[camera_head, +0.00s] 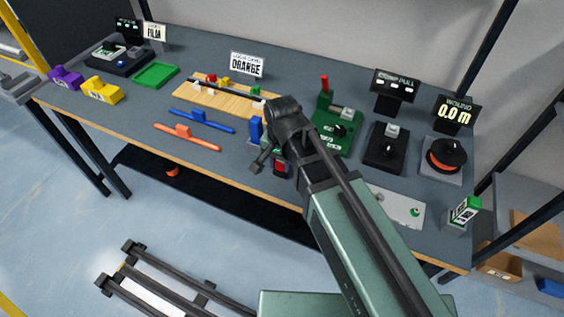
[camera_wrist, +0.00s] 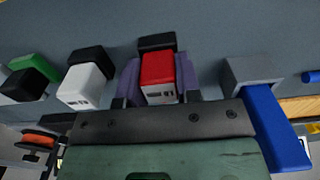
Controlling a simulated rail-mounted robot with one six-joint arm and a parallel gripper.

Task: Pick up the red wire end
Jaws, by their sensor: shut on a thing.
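The red wire end (camera_wrist: 157,68) is a red block with a black part behind it and small marks on its front face. It sits between the two purple-padded fingers of my gripper (camera_wrist: 159,80) in the wrist view. The fingers are shut on its sides. In the head view my gripper (camera_head: 272,160) is at the front middle of the table, with a bit of the red wire end (camera_head: 281,168) showing beside it. The arm hides part of this area. I cannot tell whether the wire end is clear of its support.
A white block (camera_wrist: 82,85) and a green block (camera_wrist: 28,82) stand to the left in the wrist view. In the head view a wooden board (camera_head: 205,98) and a green fixture (camera_head: 340,140) lie beyond my gripper.

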